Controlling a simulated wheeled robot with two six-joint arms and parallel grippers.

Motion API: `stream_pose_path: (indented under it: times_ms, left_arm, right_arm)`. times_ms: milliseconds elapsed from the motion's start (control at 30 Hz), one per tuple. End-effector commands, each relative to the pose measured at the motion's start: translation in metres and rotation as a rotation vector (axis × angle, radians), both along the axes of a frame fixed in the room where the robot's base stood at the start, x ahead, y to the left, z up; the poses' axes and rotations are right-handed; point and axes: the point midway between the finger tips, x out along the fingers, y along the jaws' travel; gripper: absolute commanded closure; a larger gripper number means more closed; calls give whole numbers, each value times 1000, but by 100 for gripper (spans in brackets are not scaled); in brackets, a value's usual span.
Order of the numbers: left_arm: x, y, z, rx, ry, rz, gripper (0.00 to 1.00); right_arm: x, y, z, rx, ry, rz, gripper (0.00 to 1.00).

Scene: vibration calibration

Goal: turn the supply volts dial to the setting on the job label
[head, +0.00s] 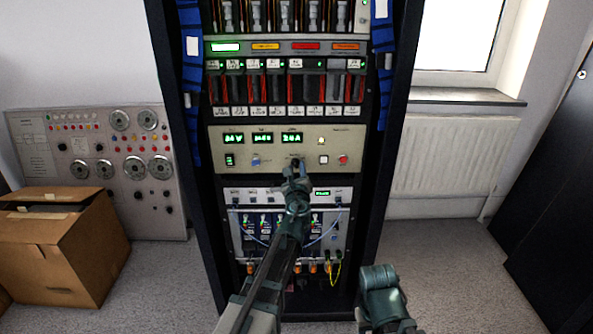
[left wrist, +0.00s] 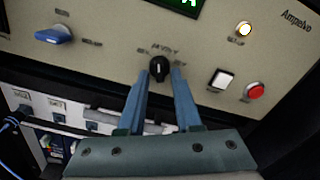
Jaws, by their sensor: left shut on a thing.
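A beige power supply panel (head: 325,170) sits in the middle of the rack, with green displays. The first display seems to read 24V and the third 24A. My left gripper (head: 296,166) is at the panel's lower middle. In the left wrist view its two fingers (left wrist: 160,85) stand on either side of a black dial (left wrist: 159,66) with a white pointer mark, shut on it. The pointer looks near upright. The small print around the dial is too blurred to read. A blue dial (left wrist: 54,35) is to its left. I cannot make out a job label.
A lit yellow button (left wrist: 243,28), a white button (left wrist: 221,79) and a red button (left wrist: 255,91) are right of the black dial. Below is a white unit with cables (head: 290,220). A cardboard box (head: 65,245) and grey instrument panel (head: 100,165) stand left.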

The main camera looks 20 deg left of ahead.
Motion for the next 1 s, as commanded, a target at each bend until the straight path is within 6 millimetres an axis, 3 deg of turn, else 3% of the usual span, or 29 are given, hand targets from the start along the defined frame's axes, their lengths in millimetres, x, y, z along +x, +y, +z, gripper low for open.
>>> stream_pose_path:
  times_ms: [600,1000]
  left_arm:
    - [0,-3,2,-443,-127,0,100]
    - [0,-3,3,-605,-173,1,100]
  right_arm:
    - [0,0,2,0,0,0,50]
    - [0,0,3,1,0,0,50]
